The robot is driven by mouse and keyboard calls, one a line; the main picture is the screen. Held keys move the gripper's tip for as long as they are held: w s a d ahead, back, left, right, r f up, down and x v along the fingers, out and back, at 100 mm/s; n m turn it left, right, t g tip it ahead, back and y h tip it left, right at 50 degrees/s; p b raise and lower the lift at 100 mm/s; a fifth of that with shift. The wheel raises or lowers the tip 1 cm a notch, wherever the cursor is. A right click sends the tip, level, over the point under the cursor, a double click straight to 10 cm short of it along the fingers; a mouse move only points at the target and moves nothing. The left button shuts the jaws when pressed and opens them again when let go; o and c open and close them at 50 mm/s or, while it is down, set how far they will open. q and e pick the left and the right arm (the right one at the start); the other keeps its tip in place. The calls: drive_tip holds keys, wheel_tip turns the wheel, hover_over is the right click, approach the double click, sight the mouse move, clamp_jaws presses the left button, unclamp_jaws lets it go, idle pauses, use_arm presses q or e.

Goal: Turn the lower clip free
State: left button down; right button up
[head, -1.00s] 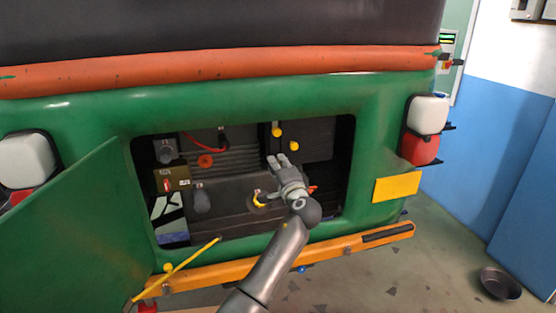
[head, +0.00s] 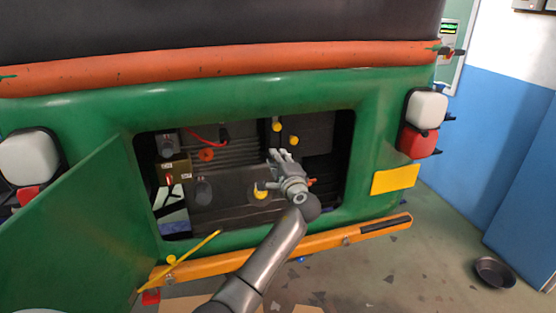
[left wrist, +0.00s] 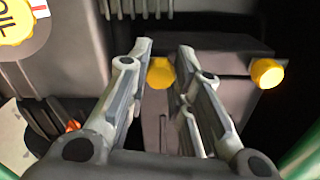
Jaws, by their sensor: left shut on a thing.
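Two yellow clips show in the open rear bay: the upper clip (head: 277,125) and the lower clip (head: 294,141), a little to its right. My left gripper (head: 280,153) reaches into the bay just below them. In the left wrist view its fingers (left wrist: 163,60) stand on both sides of the lower clip (left wrist: 160,73), shut on it. The fingers partly hide its sides, so how far it is turned cannot be told. The upper clip (left wrist: 267,72) is clear of the fingers, to the right. My right gripper is not in view.
The green hatch door (head: 80,220) hangs open at the left, with a yellow rod (head: 195,258) beside it. A yellow oil cap (head: 261,190) lies lower left of my gripper. The orange bumper (head: 330,242) runs below the bay. A metal bowl (head: 494,272) stands on the floor.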

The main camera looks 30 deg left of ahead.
use_arm(q)
drive_tip(key=shift+f, duration=0.15)
drive_tip(key=c, duration=1.3)
unclamp_jaws()
drive_tip(key=shift+o, duration=0.2)
drive_tip(key=v, duration=1.2)
